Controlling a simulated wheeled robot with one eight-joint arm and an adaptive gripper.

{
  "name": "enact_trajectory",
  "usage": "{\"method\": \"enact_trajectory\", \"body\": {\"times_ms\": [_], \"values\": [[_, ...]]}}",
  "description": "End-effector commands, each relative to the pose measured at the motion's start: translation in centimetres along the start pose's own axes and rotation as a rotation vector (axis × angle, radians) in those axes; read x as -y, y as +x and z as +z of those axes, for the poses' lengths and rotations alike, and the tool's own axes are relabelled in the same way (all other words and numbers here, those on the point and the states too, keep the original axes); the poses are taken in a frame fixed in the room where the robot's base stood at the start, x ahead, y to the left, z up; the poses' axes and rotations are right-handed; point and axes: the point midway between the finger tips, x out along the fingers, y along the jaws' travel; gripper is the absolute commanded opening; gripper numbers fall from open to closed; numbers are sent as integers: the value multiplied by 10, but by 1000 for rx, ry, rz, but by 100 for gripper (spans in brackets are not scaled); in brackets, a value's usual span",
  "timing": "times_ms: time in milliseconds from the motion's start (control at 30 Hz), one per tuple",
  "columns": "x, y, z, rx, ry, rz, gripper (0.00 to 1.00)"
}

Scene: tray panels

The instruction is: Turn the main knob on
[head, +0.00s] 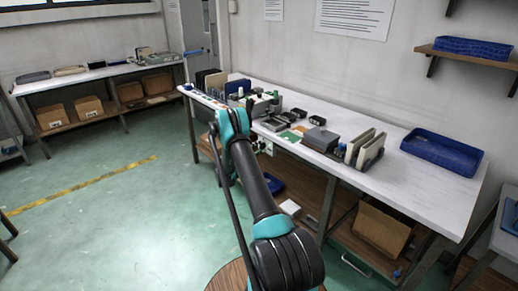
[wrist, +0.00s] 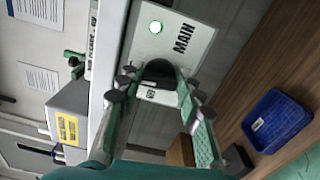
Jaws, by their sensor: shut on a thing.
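The main knob (wrist: 160,69) is dark and rounded, on a pale panel (wrist: 196,22) with the word MAIN in the wrist view. My gripper (wrist: 157,82) has its two fingers on either side of the knob and is shut on it. The fingers hide part of the knob, so its exact turn position cannot be told. A small white label by the knob is partly covered. In the head view my arm hides the knob and the fingers.
In the head view, a long white workbench (head: 400,178) carries several small boxes, upright boards and a blue tray (head: 442,152). Below, a wooden shelf holds a cardboard box (head: 382,229). The wrist view shows a blue bin (wrist: 283,120) on wood. Green floor (head: 110,225) is open at left.

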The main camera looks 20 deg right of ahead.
Motion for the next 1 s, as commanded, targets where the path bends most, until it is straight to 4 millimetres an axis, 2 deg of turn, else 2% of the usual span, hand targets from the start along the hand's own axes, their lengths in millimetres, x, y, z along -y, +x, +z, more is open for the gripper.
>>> {"method": "enact_trajectory", "body": {"times_ms": [300,833,867,1000], "values": [[2,-1,1,1,110,-2,7],[2,-1,1,2,130,-3,7],[2,-1,1,2,130,-3,39],[2,-1,0,1,129,-2,57]]}}
